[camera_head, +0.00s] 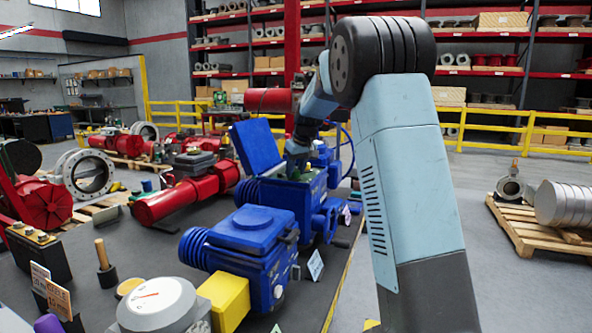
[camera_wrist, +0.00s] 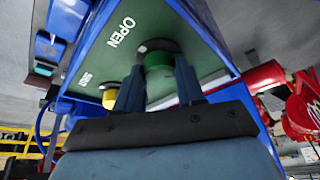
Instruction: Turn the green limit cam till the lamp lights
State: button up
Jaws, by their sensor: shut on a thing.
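The green limit cam (camera_wrist: 158,61) stands on a dark green panel (camera_wrist: 175,28) in the wrist view, beside white "OPEN" lettering. My gripper (camera_wrist: 158,78) has one finger on each side of the cam and is shut on it. A yellow cam (camera_wrist: 110,98) stands to its left, partly behind the left finger. In the head view my gripper (camera_head: 297,172) reaches down into the open blue actuator housing (camera_head: 283,206). The cam is too small or hidden there. I cannot make out a lit lamp in either view.
The raised blue lid (camera_head: 257,146) stands at the left of the housing. A closed blue actuator (camera_head: 245,240) and a white round gauge (camera_head: 155,303) are nearer. Red actuators (camera_head: 188,190) lie to the left. Open floor lies to the right, before a pallet (camera_head: 520,230).

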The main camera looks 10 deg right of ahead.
jog(key=m, duration=0.2)
jog(key=m+h, duration=0.2)
jog(key=m, duration=0.1)
jog(key=shift+a+m, duration=0.25)
jog(key=shift+m, duration=0.05)
jog(key=m+h, duration=0.2)
jog(key=m, duration=0.2)
jog(key=shift+w+m, duration=0.1)
jog(key=shift+m, duration=0.3)
jog(key=shift+r+m, duration=0.1)
jog(key=shift+m, duration=0.2)
jog(key=o, duration=1)
jog(key=shift+g, duration=0.3)
jog(key=shift+o, duration=0.2)
jog(key=shift+a, duration=0.1)
jog(key=v, duration=1.3)
jog(key=shift+a+r, duration=0.15)
jog(key=shift+r, duration=0.1)
